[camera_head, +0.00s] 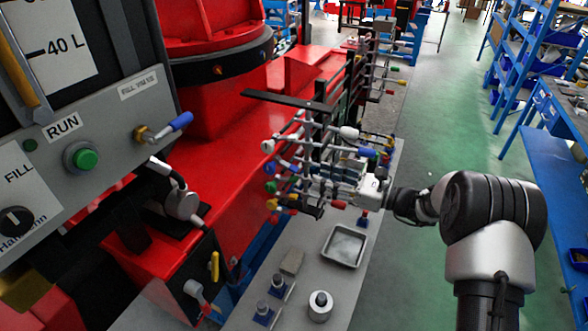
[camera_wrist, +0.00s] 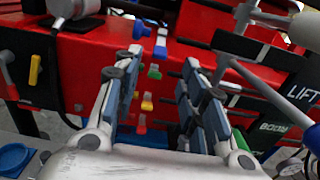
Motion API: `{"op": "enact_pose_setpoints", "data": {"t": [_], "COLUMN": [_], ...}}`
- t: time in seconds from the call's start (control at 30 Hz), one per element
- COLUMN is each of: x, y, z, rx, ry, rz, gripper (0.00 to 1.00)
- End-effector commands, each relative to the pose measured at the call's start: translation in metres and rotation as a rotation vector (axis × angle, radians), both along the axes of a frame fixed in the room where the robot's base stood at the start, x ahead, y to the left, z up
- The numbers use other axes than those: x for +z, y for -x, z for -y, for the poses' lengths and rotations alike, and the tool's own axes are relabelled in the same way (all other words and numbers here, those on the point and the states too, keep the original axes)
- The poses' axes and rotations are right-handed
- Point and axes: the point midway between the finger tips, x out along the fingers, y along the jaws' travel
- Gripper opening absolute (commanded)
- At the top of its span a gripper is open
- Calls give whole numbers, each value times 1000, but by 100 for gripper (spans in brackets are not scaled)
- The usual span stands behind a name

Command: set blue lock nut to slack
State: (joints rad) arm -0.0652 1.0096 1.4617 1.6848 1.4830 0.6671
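Several blue parts show, and I cannot tell which is the blue lock nut. In the head view, a blue-ended part (camera_head: 285,167) sits among coloured ends on the left of the valve rack, and a blue handle (camera_head: 367,152) is at its right. In the wrist view, a blue tip (camera_wrist: 160,50) on a white rod lies between and beyond my fingers, with another blue piece (camera_wrist: 138,29) to its left. My gripper (camera_wrist: 164,62) is open and empty, with its fingers apart. In the head view it is at the rack's right side, its fingertips partly hidden among rods.
A grey panel (camera_head: 100,112) with a green button and a blue lever (camera_head: 180,122) stands at the left. A metal tray (camera_head: 344,246), a round container (camera_head: 320,306) and small blue-based parts (camera_head: 264,313) are on the grey bench. Lettered rods crowd the wrist view's right side.

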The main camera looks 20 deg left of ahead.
Motion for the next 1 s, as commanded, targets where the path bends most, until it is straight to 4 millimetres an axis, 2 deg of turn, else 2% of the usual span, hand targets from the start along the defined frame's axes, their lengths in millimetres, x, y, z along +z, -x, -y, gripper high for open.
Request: {"op": "enact_pose_setpoints", "data": {"t": [0.03, 0.2, 0.4, 0.6, 0.87, 1.0], "x": [-1, -1, -1, 0, 0, 0], "y": [0, -3, -6, -7, -7, -7], "z": [-13, -50, -82, -96, -97, -97], "rx": [5, 4, 3, 1, 0, 0], "ry": [1, 1, 2, 1, 2, 2], "rz": [1, 3, 3, 2, 1, 2], "gripper": [38, 38, 38, 38, 38, 31]}}
